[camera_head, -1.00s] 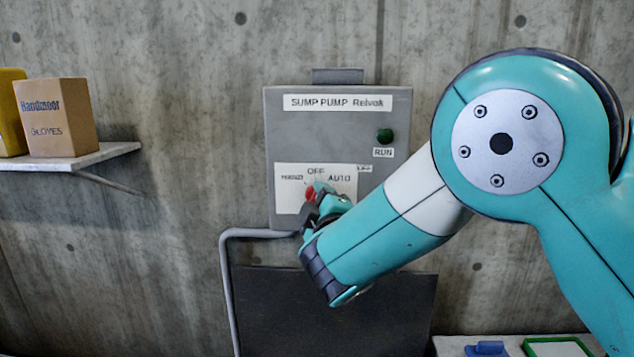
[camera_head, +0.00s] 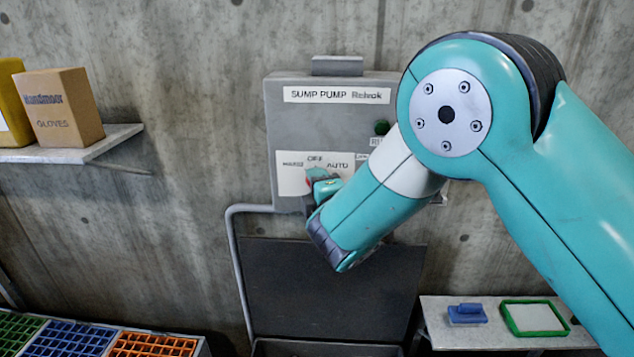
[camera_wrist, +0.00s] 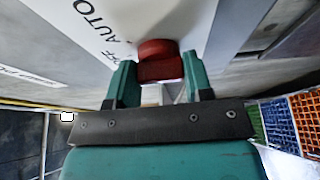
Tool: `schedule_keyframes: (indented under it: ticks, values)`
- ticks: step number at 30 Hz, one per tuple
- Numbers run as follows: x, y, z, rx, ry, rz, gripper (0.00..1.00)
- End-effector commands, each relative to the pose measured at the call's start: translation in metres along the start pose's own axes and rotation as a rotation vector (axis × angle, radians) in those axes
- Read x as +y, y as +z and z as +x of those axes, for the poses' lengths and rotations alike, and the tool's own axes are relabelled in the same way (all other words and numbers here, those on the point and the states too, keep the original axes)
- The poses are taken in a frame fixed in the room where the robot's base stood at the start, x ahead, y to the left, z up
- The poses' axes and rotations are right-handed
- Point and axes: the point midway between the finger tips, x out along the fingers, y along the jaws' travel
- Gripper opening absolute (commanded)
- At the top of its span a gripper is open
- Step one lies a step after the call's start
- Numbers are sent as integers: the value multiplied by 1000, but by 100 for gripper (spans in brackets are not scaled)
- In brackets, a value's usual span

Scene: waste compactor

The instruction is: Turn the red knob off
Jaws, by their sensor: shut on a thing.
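The red knob (camera_wrist: 158,50) sits on the white label plate (camera_head: 289,175) of the grey sump pump box (camera_head: 350,114). The plate reads OFF at the top and AUTO to its right, with another label at the left. In the wrist view my gripper (camera_wrist: 159,66) has a teal finger on each side of the knob and is shut on it. In the head view my gripper (camera_head: 318,182) covers most of the knob; only a bit of red shows. Which label the knob points to cannot be told.
A green lamp (camera_head: 382,127) is on the box, partly behind my arm. A shelf (camera_head: 110,142) with boxes is at the left. A low shelf (camera_head: 443,335) at the right holds a blue item and a green-framed tray. Colored crates (camera_head: 150,344) stand at lower left.

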Motion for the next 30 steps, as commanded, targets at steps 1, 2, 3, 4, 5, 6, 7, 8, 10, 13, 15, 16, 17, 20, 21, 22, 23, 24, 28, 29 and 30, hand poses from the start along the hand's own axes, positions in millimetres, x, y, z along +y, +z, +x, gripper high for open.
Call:
schedule_keyframes:
  ticks: [1,2,3,4,5,6,7,8,10,13,15,16,17,20,21,22,23,24,28,29,30]
  values:
    - [0,0,0,0,-1,-1,23]
    - [-1,0,0,0,-1,-1,23]
    - [-1,0,0,0,-1,-1,23]
    - [-1,0,0,0,0,-1,23]
    - [-1,0,0,0,0,-1,23]
    - [-1,0,0,0,0,-1,23]
    - [-1,0,0,0,0,-1,23]
    - [-1,0,0,0,0,-1,49]
    - [-1,0,0,0,0,0,65]
    - [0,0,0,0,0,0,72]
    - [0,0,0,0,0,0,72]
    - [0,0,0,0,0,0,72]
    - [0,0,0,0,0,0,72]
    - [-1,0,-1,0,0,0,72]
    - [-2,0,-3,0,0,0,72]
    - [-2,0,-5,0,-1,0,72]
    - [-3,-1,-8,1,-1,1,72]
    - [-4,-1,-13,1,-1,-1,72]
    - [-8,-2,-38,4,0,-1,72]
    - [-9,-2,-46,4,-1,-1,72]
    - [-9,-2,-56,4,0,-1,72]
